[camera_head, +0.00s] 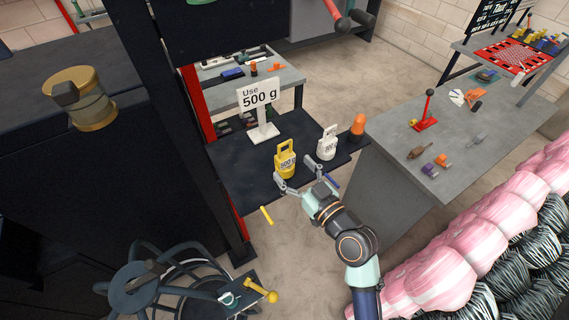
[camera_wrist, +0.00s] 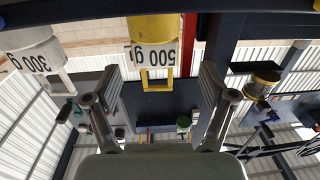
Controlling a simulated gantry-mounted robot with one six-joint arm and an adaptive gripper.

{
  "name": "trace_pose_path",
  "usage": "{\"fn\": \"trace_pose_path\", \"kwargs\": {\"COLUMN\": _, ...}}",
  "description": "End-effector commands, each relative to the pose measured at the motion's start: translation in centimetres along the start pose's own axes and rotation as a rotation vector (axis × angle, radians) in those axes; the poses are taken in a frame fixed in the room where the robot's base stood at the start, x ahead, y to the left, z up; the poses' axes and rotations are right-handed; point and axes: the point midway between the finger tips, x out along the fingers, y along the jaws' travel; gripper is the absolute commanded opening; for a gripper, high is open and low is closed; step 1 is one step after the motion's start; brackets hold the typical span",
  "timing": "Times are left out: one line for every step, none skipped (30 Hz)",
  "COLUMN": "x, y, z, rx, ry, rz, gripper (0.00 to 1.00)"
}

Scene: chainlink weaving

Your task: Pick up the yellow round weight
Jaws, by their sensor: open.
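The yellow round weight (camera_head: 286,160), marked 500 g, stands upright on a dark shelf (camera_head: 240,160). In the wrist view the yellow weight (camera_wrist: 154,32) shows upside down at the top middle, its handle pointing down between the fingers. My gripper (camera_head: 294,177) is open at the shelf's front edge, close in front of the yellow weight. In the wrist view its two fingers (camera_wrist: 158,92) are spread wide to either side of the handle, with nothing held. Whether a finger touches the weight cannot be told.
A white weight (camera_head: 328,143), marked 300 g, stands right of the yellow one, with an orange-topped object (camera_head: 357,126) beyond. A white "Use 500 g" sign (camera_head: 262,112) stands behind. A grey table (camera_head: 390,185) with tools is at right, a dark post (camera_head: 185,130) at left.

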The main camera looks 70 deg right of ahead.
Motion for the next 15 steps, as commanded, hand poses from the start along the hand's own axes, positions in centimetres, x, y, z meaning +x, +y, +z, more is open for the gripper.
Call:
{"fn": "trace_pose_path", "kwargs": {"x": 0.4, "y": 0.1, "z": -0.3, "rx": 0.0, "ry": 0.0, "rz": -0.001, "gripper": 0.83}}
{"fn": "trace_pose_path", "kwargs": {"x": 0.8, "y": 0.1, "z": -0.5, "rx": 0.0, "ry": -0.001, "rz": -0.001, "gripper": 0.83}}
{"fn": "trace_pose_path", "kwargs": {"x": 1.4, "y": 0.2, "z": -0.8, "rx": -0.001, "ry": 0.0, "rz": -0.001, "gripper": 0.83}}
{"fn": "trace_pose_path", "kwargs": {"x": 2.0, "y": 0.3, "z": -1.1, "rx": -0.001, "ry": -0.001, "rz": -0.001, "gripper": 0.83}}
{"fn": "trace_pose_path", "kwargs": {"x": 2.5, "y": 0.4, "z": -1.3, "rx": -0.001, "ry": -0.001, "rz": -0.001, "gripper": 0.83}}
{"fn": "trace_pose_path", "kwargs": {"x": 3.2, "y": 0.5, "z": -1.5, "rx": -0.001, "ry": -0.001, "rz": -0.001, "gripper": 0.83}}
{"fn": "trace_pose_path", "kwargs": {"x": 3.7, "y": 0.5, "z": -1.2, "rx": 0.0, "ry": -0.002, "rz": -0.002, "gripper": 0.83}}
{"fn": "trace_pose_path", "kwargs": {"x": 4.2, "y": 0.5, "z": -1.1, "rx": 0.0, "ry": -0.002, "rz": -0.002, "gripper": 0.83}}
{"fn": "trace_pose_path", "kwargs": {"x": 4.6, "y": 0.4, "z": -1.0, "rx": 0.001, "ry": -0.003, "rz": -0.002, "gripper": 0.83}}
{"fn": "trace_pose_path", "kwargs": {"x": 4.8, "y": 0.5, "z": -1.0, "rx": 0.001, "ry": -0.003, "rz": -0.002, "gripper": 0.83}}
{"fn": "trace_pose_path", "kwargs": {"x": 5.0, "y": 0.5, "z": -1.0, "rx": 0.0, "ry": -0.002, "rz": -0.001, "gripper": 0.83}}
{"fn": "trace_pose_path", "kwargs": {"x": 5.1, "y": 0.5, "z": -0.9, "rx": 0.0, "ry": -0.002, "rz": 0.0, "gripper": 0.83}}
{"fn": "trace_pose_path", "kwargs": {"x": 5.1, "y": 0.5, "z": -0.9, "rx": 0.0, "ry": -0.002, "rz": 0.0, "gripper": 0.83}}
{"fn": "trace_pose_path", "kwargs": {"x": 5.1, "y": 0.5, "z": -0.9, "rx": 0.0, "ry": -0.002, "rz": 0.0, "gripper": 0.83}}
{"fn": "trace_pose_path", "kwargs": {"x": 5.1, "y": 0.5, "z": -0.9, "rx": 0.0, "ry": -0.002, "rz": 0.0, "gripper": 0.83}}
